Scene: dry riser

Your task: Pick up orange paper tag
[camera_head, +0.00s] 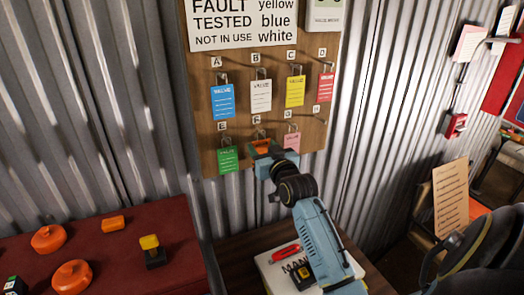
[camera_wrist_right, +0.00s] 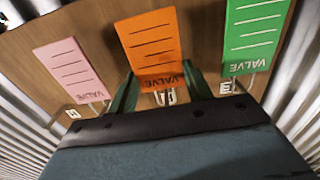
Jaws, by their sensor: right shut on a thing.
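The orange paper tag (camera_head: 260,144) hangs at hook F on the wooden board (camera_head: 200,140), mostly hidden by my right gripper (camera_head: 268,154) in the head view. In the right wrist view the orange tag (camera_wrist_right: 150,45) shows upside down, with "VALVE" printed near its hook end. The fingers of my right gripper (camera_wrist_right: 160,82) are on either side of that end, and the gripper is shut on the tag. The tag is still in front of the board at its hook. My left gripper is not in view.
A green tag (camera_head: 228,159) and a pink tag (camera_head: 291,139) hang close on either side. Blue, white, yellow and red tags hang in the row above. Hook H looks empty. A red-topped table (camera_head: 180,235) with orange parts stands lower left.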

